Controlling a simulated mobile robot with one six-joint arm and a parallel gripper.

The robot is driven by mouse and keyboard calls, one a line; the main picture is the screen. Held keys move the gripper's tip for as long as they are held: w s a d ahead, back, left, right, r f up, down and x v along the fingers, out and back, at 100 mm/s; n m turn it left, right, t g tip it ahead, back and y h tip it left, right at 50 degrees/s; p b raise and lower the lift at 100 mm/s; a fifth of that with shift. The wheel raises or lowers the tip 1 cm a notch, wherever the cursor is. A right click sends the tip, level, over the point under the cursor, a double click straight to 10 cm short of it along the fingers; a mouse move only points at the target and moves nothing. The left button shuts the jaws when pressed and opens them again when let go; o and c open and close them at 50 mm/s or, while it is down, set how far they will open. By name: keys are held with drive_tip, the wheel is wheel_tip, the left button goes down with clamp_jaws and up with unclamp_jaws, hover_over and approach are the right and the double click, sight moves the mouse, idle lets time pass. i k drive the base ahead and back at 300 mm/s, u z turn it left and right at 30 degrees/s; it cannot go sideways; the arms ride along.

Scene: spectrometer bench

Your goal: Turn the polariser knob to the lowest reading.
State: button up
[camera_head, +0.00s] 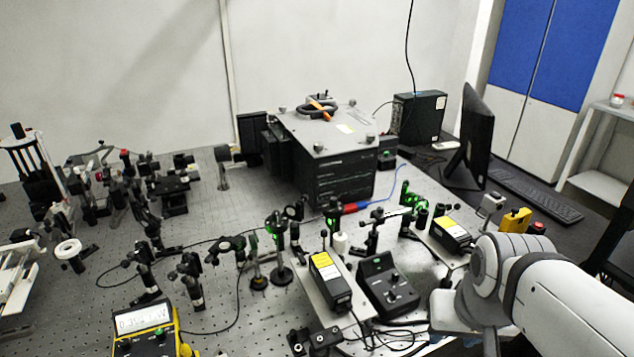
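A yellow-framed meter (147,343) stands at the bottom left, with a lit display whose digits I cannot read for sure. Several black optical mounts on posts stand in the middle of the bench, some glowing green. I cannot tell which of them carries the polariser knob. A black control box (388,288) with small knobs on top sits right of the middle. My arm reaches in from the right edge and bends down at the bottom right. My gripper is outside the frame or hidden.
The perforated bench (215,312) is crowded. A black-and-yellow box (330,282) on a plate stands left of the control box, and a similar box (452,233) stands near my arm. A large dark cabinet (330,165) is behind. A monitor (472,133) and keyboard (537,195) are at right.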

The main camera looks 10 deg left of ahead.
sight(275, 215)
drive_tip(key=z, duration=0.15)
drive_tip(key=k, duration=1.05)
drive_tip(key=u, duration=0.8)
drive_tip(key=i, duration=1)
drive_tip(key=u, duration=0.05)
